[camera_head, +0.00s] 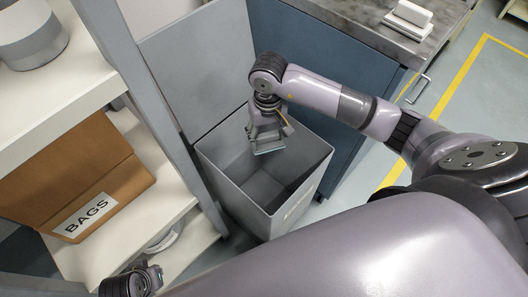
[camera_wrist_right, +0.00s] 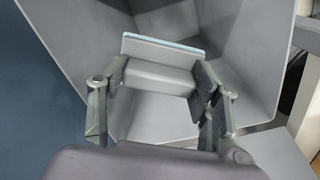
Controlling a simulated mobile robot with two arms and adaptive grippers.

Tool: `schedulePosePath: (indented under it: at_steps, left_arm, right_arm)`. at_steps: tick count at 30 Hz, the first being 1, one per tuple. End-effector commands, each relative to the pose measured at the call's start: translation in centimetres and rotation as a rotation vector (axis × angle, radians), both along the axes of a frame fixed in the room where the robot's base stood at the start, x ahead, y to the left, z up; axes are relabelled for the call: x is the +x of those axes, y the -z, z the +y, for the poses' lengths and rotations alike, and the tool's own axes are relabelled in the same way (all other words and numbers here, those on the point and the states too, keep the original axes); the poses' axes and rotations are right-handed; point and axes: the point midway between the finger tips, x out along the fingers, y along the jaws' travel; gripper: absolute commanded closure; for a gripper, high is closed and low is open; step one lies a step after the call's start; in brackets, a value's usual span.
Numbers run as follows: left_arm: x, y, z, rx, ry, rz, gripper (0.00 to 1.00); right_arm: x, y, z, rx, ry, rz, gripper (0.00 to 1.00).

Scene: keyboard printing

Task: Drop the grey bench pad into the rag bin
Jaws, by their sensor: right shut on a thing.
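The grey rag bin (camera_head: 240,205) stands open-topped on the floor in the middle of the head view. My right gripper (camera_head: 267,143) points down over the bin's opening, shut on the grey bench pad (camera_head: 269,151). In the right wrist view the pad (camera_wrist_right: 160,77) sits between the two fingers, with a pale, teal-edged strip along its far side. The bin's grey walls (camera_wrist_right: 75,35) surround it in that view. A dark part of my left arm (camera_head: 132,283) shows at the bottom left edge; its fingers cannot be made out clearly.
A shelf rack with a grey upright (camera_head: 150,90) stands left of the bin, holding a cardboard box (camera_head: 75,170) labelled BAGS. A blue cabinet (camera_head: 320,60) with a grey worktop (camera_head: 360,22) stands behind and right. Yellow tape (camera_head: 440,105) marks the floor at right.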

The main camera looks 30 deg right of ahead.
Motion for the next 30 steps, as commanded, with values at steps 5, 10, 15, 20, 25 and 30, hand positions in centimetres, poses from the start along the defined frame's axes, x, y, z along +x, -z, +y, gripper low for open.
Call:
schedulePosePath:
  at_steps: [5,10,15,20,25,30]
  left_arm:
    - [0.01,-0.38,0.02,0.001,0.0,-0.002,1.0]
    - [0.01,-0.38,0.02,0.001,0.0,-0.001,1.0]
    - [0.01,-0.39,0.01,0.001,0.0,-0.002,1.0]
    - [0.02,-0.39,0.0,0.0,0.0,-0.002,1.0]
    - [0.02,-0.38,-0.01,0.0,0.0,-0.002,1.0]
    - [0.01,-0.31,0.03,0.001,0.0,-0.001,1.0]
  right_arm:
    - [0.02,0.16,-0.01,0.0,0.001,-0.001,0.68]
    - [0.02,0.15,-0.01,0.0,0.001,-0.001,0.68]
    - [0.01,0.15,-0.01,0.0,0.001,-0.001,0.32]
    - [0.01,0.15,-0.01,0.0,0.001,-0.001,0.21]
    - [0.01,0.15,-0.02,0.0,0.001,-0.001,0.19]
    - [0.02,0.08,-0.02,0.0,0.001,-0.001,0.19]
